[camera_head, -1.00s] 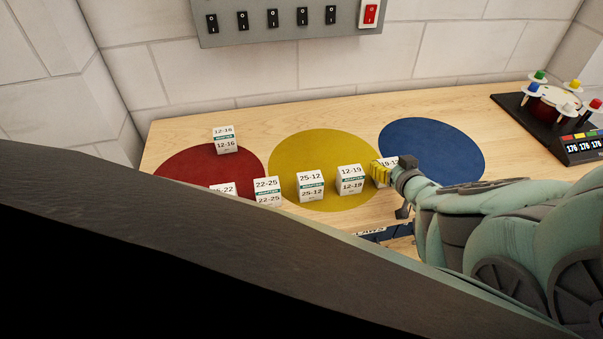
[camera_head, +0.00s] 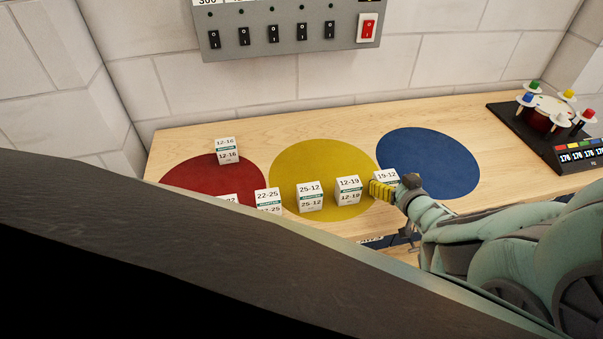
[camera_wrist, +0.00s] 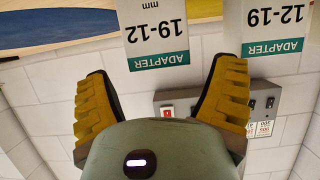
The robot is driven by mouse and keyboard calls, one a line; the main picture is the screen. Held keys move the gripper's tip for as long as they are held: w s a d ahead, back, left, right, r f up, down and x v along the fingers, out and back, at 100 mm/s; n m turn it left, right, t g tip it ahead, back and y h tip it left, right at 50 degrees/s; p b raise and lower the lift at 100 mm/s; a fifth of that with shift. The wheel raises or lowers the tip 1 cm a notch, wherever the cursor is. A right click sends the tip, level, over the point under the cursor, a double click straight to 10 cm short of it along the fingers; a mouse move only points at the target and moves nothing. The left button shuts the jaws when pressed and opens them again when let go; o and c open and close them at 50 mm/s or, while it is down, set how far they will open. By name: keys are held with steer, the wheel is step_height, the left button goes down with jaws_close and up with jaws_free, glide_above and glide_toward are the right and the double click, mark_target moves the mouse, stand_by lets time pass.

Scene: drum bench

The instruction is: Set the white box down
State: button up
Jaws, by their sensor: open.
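The white box labelled 19-12 (camera_head: 387,176) stands at the right end of a row of white boxes, between the yellow and blue circles. My gripper (camera_head: 382,191), with yellow fingers, is low beside it and hides much of it. In the wrist view, which is upside down, the 19-12 box (camera_wrist: 155,32) stands ahead of the spread fingertips (camera_wrist: 162,75), with a clear gap between the fingers. My gripper is open and holds nothing that I can see. The 12-19 box (camera_head: 347,190) is just left of my gripper; it also shows in the wrist view (camera_wrist: 275,28).
More white boxes, 25-12 (camera_head: 309,196) and 22-25 (camera_head: 268,200), continue the row leftward. The 12-16 box (camera_head: 228,150) stands on the red circle (camera_head: 190,180). The blue circle (camera_head: 430,160) is clear. A black device (camera_head: 550,130) occupies the right end; a switch panel hangs behind.

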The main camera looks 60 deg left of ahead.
steer(key=shift+s+d+r+p, duration=0.35)
steer(key=shift+d+r+p, duration=0.1)
steer(key=shift+d, duration=0.1)
steer(key=shift+f+p+v, duration=0.2)
steer(key=shift+p+v, duration=0.35)
steer(key=shift+v, duration=2.95)
steer(key=shift+d, duration=0.1)
